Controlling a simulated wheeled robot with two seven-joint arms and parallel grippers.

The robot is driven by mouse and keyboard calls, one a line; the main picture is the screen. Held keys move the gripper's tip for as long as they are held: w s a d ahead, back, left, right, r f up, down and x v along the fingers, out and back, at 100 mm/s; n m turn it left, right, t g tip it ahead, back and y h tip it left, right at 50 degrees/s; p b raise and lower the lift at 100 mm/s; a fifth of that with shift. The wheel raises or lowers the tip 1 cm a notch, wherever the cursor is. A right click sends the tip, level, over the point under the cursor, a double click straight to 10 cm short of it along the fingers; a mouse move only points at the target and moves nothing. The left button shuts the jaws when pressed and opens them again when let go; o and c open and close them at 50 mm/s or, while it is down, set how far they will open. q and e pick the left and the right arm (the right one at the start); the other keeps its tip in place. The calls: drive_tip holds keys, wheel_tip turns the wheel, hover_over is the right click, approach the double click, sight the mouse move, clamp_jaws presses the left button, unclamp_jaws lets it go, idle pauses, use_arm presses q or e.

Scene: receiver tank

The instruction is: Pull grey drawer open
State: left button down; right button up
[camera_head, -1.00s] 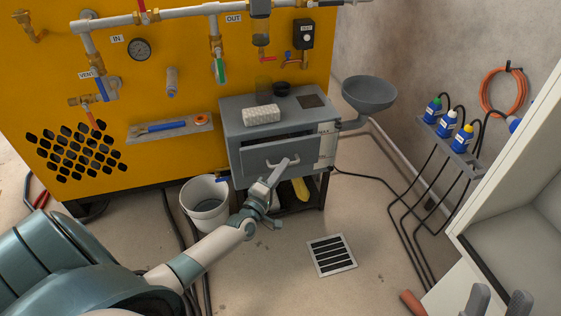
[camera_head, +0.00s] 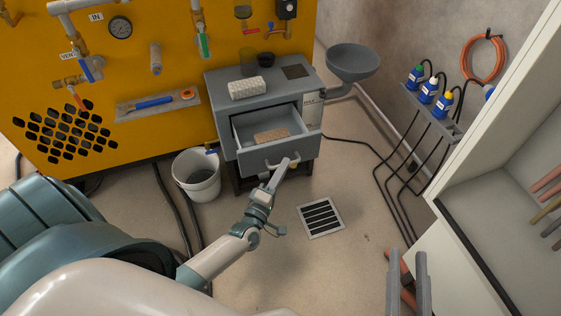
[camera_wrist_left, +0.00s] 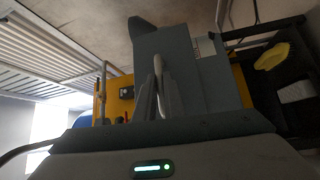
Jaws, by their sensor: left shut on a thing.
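The grey drawer (camera_head: 262,158) stands pulled out from the grey cabinet (camera_head: 222,92), and its inside shows. A tan block (camera_head: 272,136) lies in it. My left gripper (camera_head: 285,168) is shut on the drawer's light handle (camera_head: 292,160) at the drawer front. In the left wrist view the handle (camera_wrist_left: 160,72) sits between the grey fingers, in front of the drawer's flat face. My right gripper (camera_head: 407,275) is at the lower right of the head view, its two grey fingers apart with nothing between them, away from the drawer.
A white bucket (camera_head: 197,178) stands left of the cabinet. A white textured block (camera_head: 247,88) and a dark cup (camera_head: 266,60) stand on the cabinet top. A floor grate (camera_head: 321,217) lies at the right front. A white-framed cabinet (camera_head: 445,215) stands at the right.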

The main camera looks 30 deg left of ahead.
drive_tip(key=shift+f, duration=0.1)
use_arm(q)
drive_tip(key=c, duration=1.8)
unclamp_jaws()
drive_tip(key=shift+c, duration=0.2)
drive_tip(key=shift+s, duration=0.15)
